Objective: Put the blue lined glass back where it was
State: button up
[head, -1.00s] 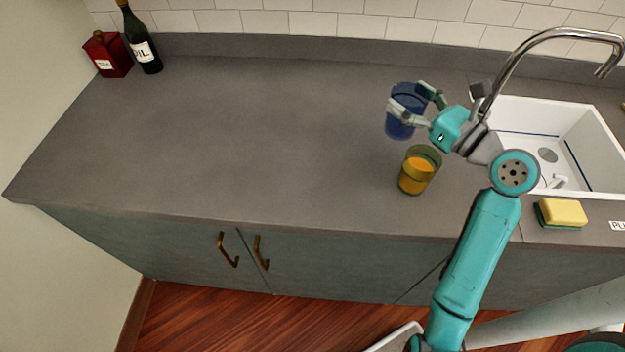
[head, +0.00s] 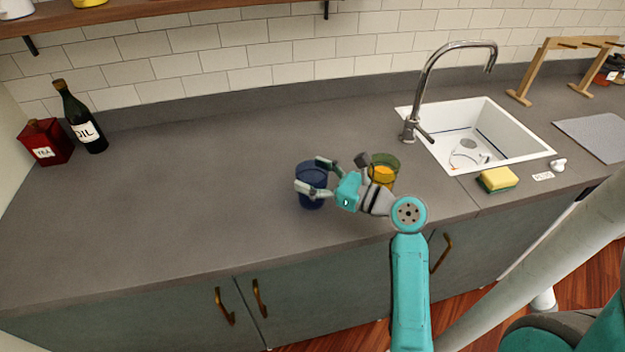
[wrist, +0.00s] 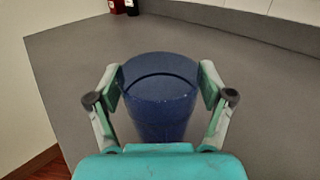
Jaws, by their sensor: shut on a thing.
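The blue glass (head: 311,177) is between the fingers of my gripper (head: 315,176), over the middle of the counter in the head view. In the wrist view the blue glass (wrist: 160,100) stands upright between both fingertips, and my gripper (wrist: 160,88) is shut on it. A dark line runs around the glass near its top. I cannot tell whether its base touches the counter. An amber glass with orange contents (head: 384,170) stands just right of my gripper, partly hidden behind my wrist.
The counter (head: 180,200) is clear to the left. A red tea tin (head: 45,142) and a dark oil bottle (head: 82,120) stand at the far left. A white sink (head: 510,130) with a tall faucet, a sponge (head: 497,179) and a wooden rack (head: 560,60) are at right. A shelf (head: 130,14) hangs above.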

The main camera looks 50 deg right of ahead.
jog(key=shift+f, duration=0.85)
jog(key=o, duration=1.7)
jog(key=shift+d+f, duration=0.1)
jog(key=shift+f, duration=0.05)
jog(key=shift+s+r, duration=0.15)
jog(key=shift+r, duration=0.05)
jog(key=shift+s+d, duration=0.25)
jog(key=shift+s, duration=0.95)
jog(key=shift+s+d, duration=0.2)
jog(key=shift+s, duration=0.95)
jog(key=shift+s+d, duration=0.25)
jog(key=shift+s, duration=0.95)
jog(key=shift+w, duration=0.1)
